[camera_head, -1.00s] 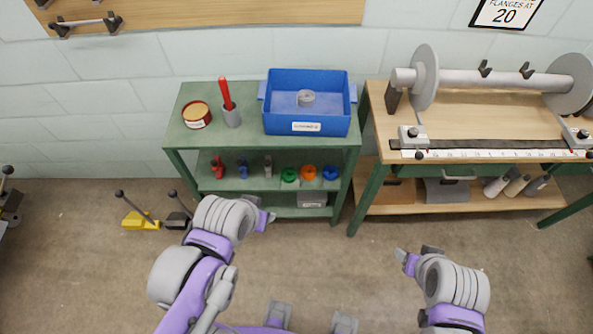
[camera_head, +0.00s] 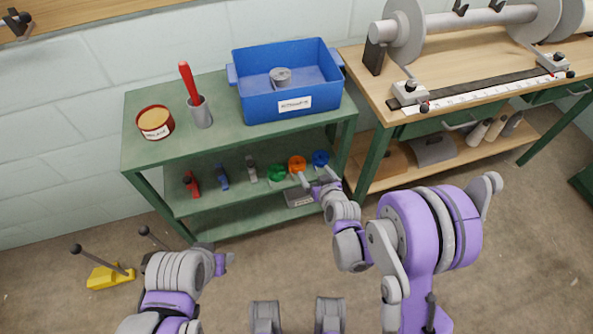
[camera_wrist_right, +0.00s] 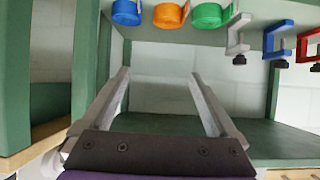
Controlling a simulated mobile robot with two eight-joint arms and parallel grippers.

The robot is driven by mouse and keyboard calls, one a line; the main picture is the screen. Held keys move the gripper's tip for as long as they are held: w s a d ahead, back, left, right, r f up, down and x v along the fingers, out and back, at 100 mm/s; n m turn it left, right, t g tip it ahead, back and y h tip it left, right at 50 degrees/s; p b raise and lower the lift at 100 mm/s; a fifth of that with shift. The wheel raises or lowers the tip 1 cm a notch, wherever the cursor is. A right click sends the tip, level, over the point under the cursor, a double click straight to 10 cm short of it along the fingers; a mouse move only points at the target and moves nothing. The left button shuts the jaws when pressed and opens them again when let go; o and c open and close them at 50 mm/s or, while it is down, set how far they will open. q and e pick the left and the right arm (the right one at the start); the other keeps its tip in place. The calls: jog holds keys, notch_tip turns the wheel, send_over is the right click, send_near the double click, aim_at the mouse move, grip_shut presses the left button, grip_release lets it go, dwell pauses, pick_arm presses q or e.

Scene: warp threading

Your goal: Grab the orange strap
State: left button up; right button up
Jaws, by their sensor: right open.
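The orange strap (camera_head: 297,164) is a small roll on the middle shelf of the green rack, between a green roll (camera_head: 277,172) and a blue roll (camera_head: 320,158). In the right wrist view the orange strap (camera_wrist_right: 170,14) is near the top edge, partly cut off. My right gripper (camera_head: 316,178) is open in front of the shelf, close to the orange and blue rolls. In its wrist view the gripper (camera_wrist_right: 160,75) has nothing between its fingers. My left gripper (camera_head: 226,262) is low in front of the rack, away from the rolls; its jaw opening is unclear.
Red, blue and grey clamps (camera_head: 222,177) stand left of the rolls. The green rack (camera_head: 160,158) carries a blue bin (camera_head: 267,105), a tin (camera_head: 155,122) and a cup (camera_head: 200,113) on top. A wooden bench (camera_head: 375,92) stands right.

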jog(key=t+b, duration=0.1)
jog(key=b, duration=0.1)
send_near(298, 167)
jog(key=shift+d+f+b+x, duration=0.15)
jog(key=shift+b+x, duration=0.3)
jog(key=shift+x, duration=1.85)
jog(key=shift+d+f+b+x, duration=0.1)
jog(key=shift+f+b+x, duration=0.25)
jog(key=shift+x, duration=1.95)
pick_arm(q)
jog(key=f, duration=0.5)
jog(key=shift+w+f, duration=0.25)
jog(key=shift+f, duration=0.1)
pick_arm(e)
jog(key=shift+s+r, duration=0.1)
jog(key=shift+s, duration=0.1)
jog(key=c, duration=1.1)
